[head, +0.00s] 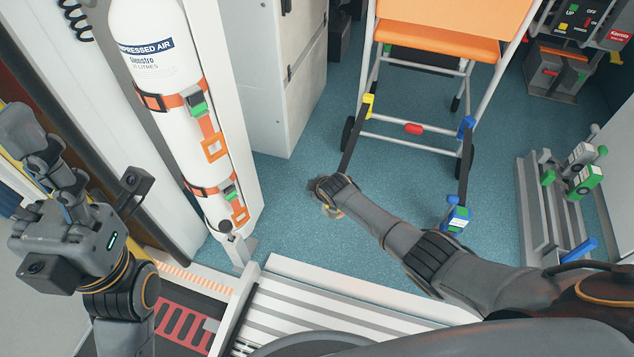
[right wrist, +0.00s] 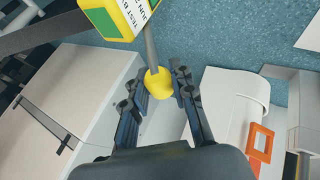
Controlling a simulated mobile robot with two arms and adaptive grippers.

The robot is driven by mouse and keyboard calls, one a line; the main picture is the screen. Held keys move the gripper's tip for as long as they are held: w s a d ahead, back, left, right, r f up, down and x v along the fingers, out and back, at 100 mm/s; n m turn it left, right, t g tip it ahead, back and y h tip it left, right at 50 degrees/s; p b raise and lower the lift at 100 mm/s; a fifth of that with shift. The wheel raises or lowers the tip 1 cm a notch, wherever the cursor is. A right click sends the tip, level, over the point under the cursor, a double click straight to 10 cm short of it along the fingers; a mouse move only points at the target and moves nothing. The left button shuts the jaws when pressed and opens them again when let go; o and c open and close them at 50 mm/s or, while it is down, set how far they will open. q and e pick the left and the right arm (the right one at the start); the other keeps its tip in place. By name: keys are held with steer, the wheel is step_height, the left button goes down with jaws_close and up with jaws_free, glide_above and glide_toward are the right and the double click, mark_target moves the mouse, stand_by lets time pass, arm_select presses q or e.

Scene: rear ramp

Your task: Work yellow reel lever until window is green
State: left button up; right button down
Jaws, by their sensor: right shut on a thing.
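My right gripper (right wrist: 158,90) is shut on this knob, a finger on each side. In the head view my right arm hides most of the reel; a dark strap runs from there up to a yellow hook (head: 368,101) on the chair. My left gripper (head: 42,160) is at the far left, its finger opening unclear.
The orange-seated wheelchair (head: 440,47) stands at the top. A blue reel (head: 458,218) with a strap to a blue hook (head: 466,124) is right of my right arm. A compressed air cylinder (head: 160,75) stands left. Stowed reels (head: 586,180) are on a rack at right.

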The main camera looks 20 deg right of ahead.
steer(key=shift+s+a+f, duration=0.1)
steer(key=shift+s+f, duration=0.1)
steer(key=c, duration=1.1)
jaws_free()
steer(key=shift+w, duration=0.1)
steer(key=shift+v, duration=6.15)
steer(key=shift+w, duration=0.1)
